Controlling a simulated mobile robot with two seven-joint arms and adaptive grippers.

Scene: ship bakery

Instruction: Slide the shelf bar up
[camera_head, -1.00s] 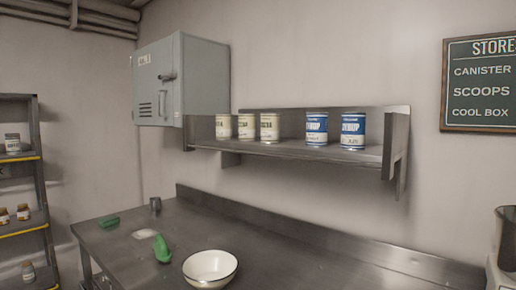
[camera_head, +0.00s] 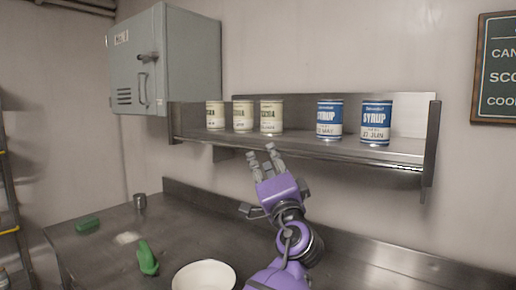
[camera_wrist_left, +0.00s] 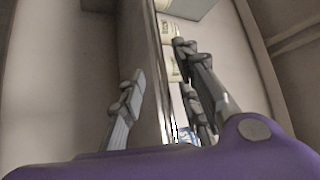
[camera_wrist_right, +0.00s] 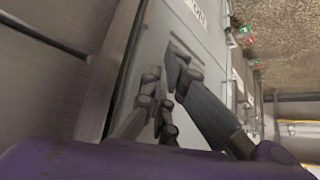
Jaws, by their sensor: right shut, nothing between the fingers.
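The metal wall shelf (camera_head: 395,155) carries cans and has a thin bright bar (camera_head: 350,158) along its front edge. My left gripper (camera_head: 264,153) is raised in front of the middle of the shelf, its fingers pointing up at the front edge. In the left wrist view the fingers (camera_wrist_left: 158,65) are spread apart, with the shelf edge (camera_wrist_left: 154,70) running between them in the picture. I cannot tell whether they touch it. My right gripper (camera_wrist_right: 168,85) shows only in the right wrist view, shut and empty, before a grey cabinet front (camera_wrist_right: 160,35).
Three cream cans (camera_head: 242,116) and two blue syrup cans (camera_head: 329,120) stand on the shelf. A grey wall cabinet (camera_head: 165,65) adjoins its left end. Below, the steel counter (camera_head: 90,255) holds a white bowl (camera_head: 204,276), a green scoop (camera_head: 147,258) and a small metal cup (camera_head: 140,202).

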